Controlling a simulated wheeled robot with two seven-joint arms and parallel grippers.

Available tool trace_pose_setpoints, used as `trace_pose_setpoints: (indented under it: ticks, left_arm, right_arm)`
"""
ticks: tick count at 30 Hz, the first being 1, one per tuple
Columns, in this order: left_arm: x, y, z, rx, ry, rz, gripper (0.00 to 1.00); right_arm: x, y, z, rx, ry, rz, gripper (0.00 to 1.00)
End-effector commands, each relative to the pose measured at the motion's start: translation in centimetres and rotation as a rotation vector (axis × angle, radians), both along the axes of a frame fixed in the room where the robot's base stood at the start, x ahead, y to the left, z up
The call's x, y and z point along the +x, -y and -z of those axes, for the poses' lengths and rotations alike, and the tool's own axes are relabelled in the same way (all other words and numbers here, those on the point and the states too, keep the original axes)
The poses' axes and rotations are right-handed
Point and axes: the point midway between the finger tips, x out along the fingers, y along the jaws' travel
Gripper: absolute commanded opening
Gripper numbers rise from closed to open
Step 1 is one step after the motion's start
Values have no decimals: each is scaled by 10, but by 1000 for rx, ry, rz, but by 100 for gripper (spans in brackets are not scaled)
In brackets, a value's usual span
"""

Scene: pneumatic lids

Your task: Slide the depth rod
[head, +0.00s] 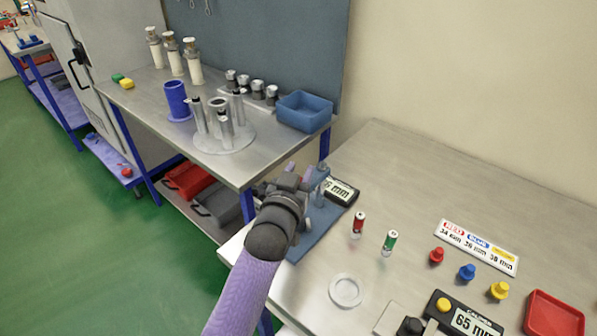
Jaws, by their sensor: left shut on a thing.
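My left gripper (296,181) is at the depth gauge on the left edge of the right-hand table. It is shut on a part of the gauge that I take to be the depth rod; the gripper hides most of it. A grey-blue base plate (318,232) lies under the gauge, with a slim upright (322,180) just right of my gripper. The gauge's black display (342,191) is behind and to the right, its reading partly covered and ending in "6 mm". My right gripper is not in view.
A red cylinder (358,225) and a green cylinder (390,242) stand right of the gauge. A white ring (346,291) lies nearer. A caliper display (473,322) reads 65 mm. Red (436,256), blue (467,272) and yellow (498,290) lids stand by a label card (478,246).

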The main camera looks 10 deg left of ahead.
Motion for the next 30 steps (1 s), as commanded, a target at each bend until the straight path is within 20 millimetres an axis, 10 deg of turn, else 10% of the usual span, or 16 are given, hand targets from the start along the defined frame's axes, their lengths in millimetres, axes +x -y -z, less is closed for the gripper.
trace_pose_setpoints:
  ticks: [30]
  left_arm:
    - [0, 0, -4, 0, -2, 0, 0]
  right_arm:
    - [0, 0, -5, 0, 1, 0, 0]
